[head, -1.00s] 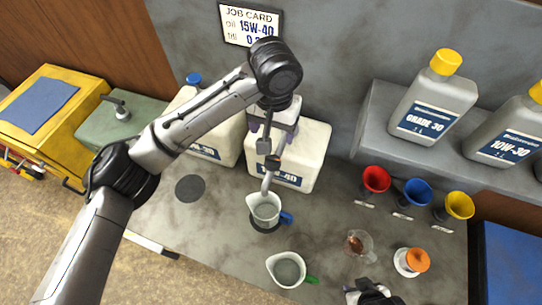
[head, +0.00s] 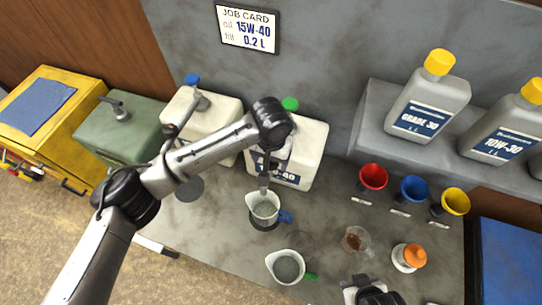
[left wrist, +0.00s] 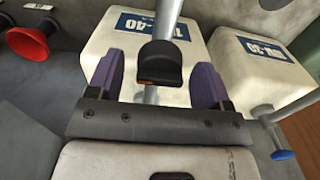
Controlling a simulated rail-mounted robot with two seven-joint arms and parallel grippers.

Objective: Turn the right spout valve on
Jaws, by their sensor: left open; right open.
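The right spout (head: 264,182) comes from the white jug (head: 312,150) with the green cap and 15W-40 label. Its black valve handle (left wrist: 158,62), with an orange mark, shows in the left wrist view. My left gripper (left wrist: 157,78) is open, its purple fingers on either side of the handle with gaps visible. In the head view my forearm and wrist hide those fingers and the valve. A measuring jug with a blue handle (head: 264,208) stands under the spout on a dark pad. My right gripper (head: 372,292), open, is partly in view at the bottom edge.
The left white jug (head: 222,118) has a blue cap and its own spout. A green-handled measuring jug (head: 285,267), a small glass jug (head: 356,241) and an orange-topped item (head: 408,257) stand on the bench. Red, blue and yellow funnels (head: 413,188) line the right.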

